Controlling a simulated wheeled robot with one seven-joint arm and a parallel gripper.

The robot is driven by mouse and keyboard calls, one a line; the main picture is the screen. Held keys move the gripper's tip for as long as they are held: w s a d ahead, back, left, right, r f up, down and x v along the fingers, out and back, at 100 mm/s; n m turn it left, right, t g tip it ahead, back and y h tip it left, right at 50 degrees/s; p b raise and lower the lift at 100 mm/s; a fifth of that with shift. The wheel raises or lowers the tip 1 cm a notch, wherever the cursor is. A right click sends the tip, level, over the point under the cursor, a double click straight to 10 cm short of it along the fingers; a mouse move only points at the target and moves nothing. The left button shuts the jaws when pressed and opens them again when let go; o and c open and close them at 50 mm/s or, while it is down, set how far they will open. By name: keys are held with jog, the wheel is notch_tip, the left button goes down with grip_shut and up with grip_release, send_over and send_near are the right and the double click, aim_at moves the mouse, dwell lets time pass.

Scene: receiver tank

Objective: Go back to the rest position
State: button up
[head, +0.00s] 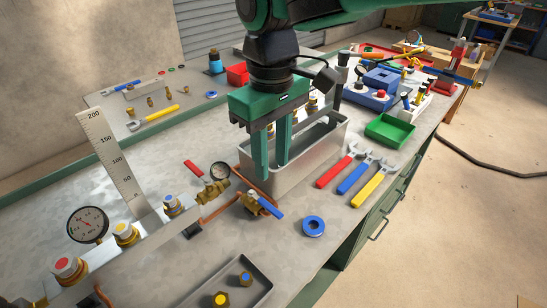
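My gripper (271,168) hangs from the green and black arm at the top middle, pointing down. Its two green fingers stand apart with a narrow gap, and I see nothing held between them. They hang in front of or over the left part of a grey metal bin (310,160); their exact height above it is hard to tell. The gripper and arm hide part of the bin and what is in it. Some brass fittings show behind the fingers.
Red, blue and yellow wrenches (355,175) lie right of the bin. A green tray (390,131) and blue toolbox (371,90) stand beyond. A tall scale plate (112,160) rises at left.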

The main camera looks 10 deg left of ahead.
jog(key=w+d+f+m, duration=0.1)
jog(key=w+d+m, duration=0.15)
jog(key=d, duration=0.85)
jog(key=w+d+m+h, duration=0.15)
jog(key=d+m, duration=0.25)
jog(key=d, duration=0.6)
jog(key=w+d+f+m+y, duration=0.1)
jog(key=w+d+m, duration=0.2)
jog(key=d, duration=0.8)
jog(key=s+d+f+m, duration=0.3)
jog(key=s+d+m, duration=0.1)
jog(key=s+d, duration=0.4)
jog(key=s+d+f+m, duration=0.3)
jog(key=s+d+m, duration=0.2)
jog(key=s+d, duration=0.4)
jog(key=shift+d+f, duration=0.25)
jog(key=shift+d, duration=0.95)
